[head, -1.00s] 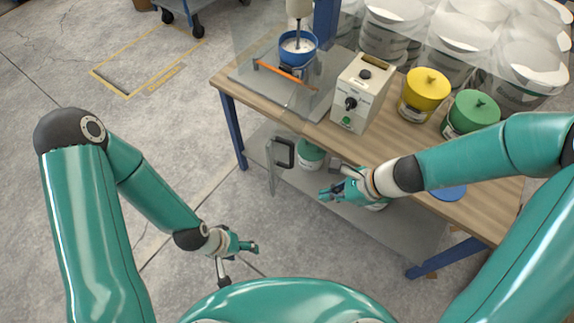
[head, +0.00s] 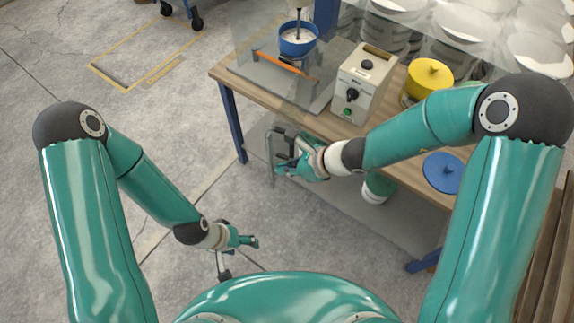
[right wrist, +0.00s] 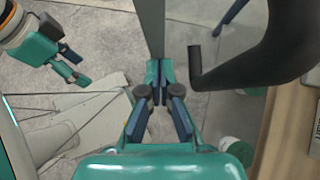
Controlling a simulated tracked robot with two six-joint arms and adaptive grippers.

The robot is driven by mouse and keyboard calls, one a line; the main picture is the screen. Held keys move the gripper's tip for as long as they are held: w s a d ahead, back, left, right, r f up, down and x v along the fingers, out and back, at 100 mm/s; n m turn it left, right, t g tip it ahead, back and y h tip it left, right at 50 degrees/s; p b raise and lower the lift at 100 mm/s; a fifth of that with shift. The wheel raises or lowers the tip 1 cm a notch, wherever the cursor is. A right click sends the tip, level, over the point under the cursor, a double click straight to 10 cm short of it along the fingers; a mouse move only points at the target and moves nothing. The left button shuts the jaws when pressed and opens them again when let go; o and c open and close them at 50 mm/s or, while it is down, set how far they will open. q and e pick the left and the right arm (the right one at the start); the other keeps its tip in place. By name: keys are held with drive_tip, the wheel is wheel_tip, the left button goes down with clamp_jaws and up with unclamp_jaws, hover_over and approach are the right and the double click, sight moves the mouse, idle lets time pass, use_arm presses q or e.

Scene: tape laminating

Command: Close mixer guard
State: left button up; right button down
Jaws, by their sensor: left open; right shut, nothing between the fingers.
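The mixer guard is a clear panel (head: 270,165) with a black handle (head: 276,137). It stands out in front of the table's front edge, left of the control box. The mixer's blue bowl (head: 298,40) with white contents sits uncovered at the front behind an orange bar (head: 285,65). My right gripper (head: 283,171) is shut and empty, beside the panel and just below the handle. In the right wrist view, its fingertips (right wrist: 159,72) meet at the panel's grey edge (right wrist: 152,30), left of the handle (right wrist: 235,68); contact is unclear. My left gripper (head: 254,242) is open, low over the floor.
The wooden table (head: 230,75) carries a control box (head: 362,85) and a yellow-lidded tub (head: 430,72). A blue lid (head: 443,172) lies near its front edge. A lower shelf (head: 345,205) holds a tub. White buckets are stacked behind.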

drive_tip(key=shift+w+a, duration=0.15)
drive_tip(key=shift+a, duration=0.25)
